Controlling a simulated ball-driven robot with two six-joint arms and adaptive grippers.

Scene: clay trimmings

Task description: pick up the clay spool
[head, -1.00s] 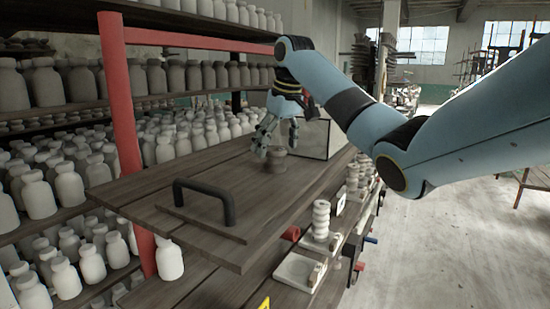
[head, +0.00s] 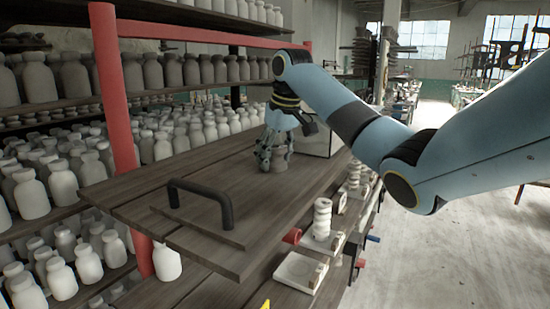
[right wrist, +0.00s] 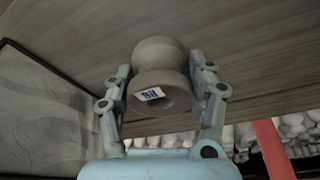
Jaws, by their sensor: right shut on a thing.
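The clay spool (right wrist: 160,62) is grey-brown, waisted, with a hole in its near end and a small blue-and-white label. In the head view the spool (head: 279,165) is at the far part of the wooden table top, mostly hidden by my right gripper (head: 274,158). In the right wrist view my right gripper (right wrist: 165,85) has a finger on each side of the spool and is shut on it. I cannot tell whether the spool still touches the wood. My left gripper is not in view.
A board with a dark handle (head: 205,190) lies on the near table top. A pale-sided box (head: 318,138) stands just right of my right gripper. Shelves of bottles (head: 60,190) and a red post (head: 112,90) are at left. Stacked rings (head: 322,218) sit lower right.

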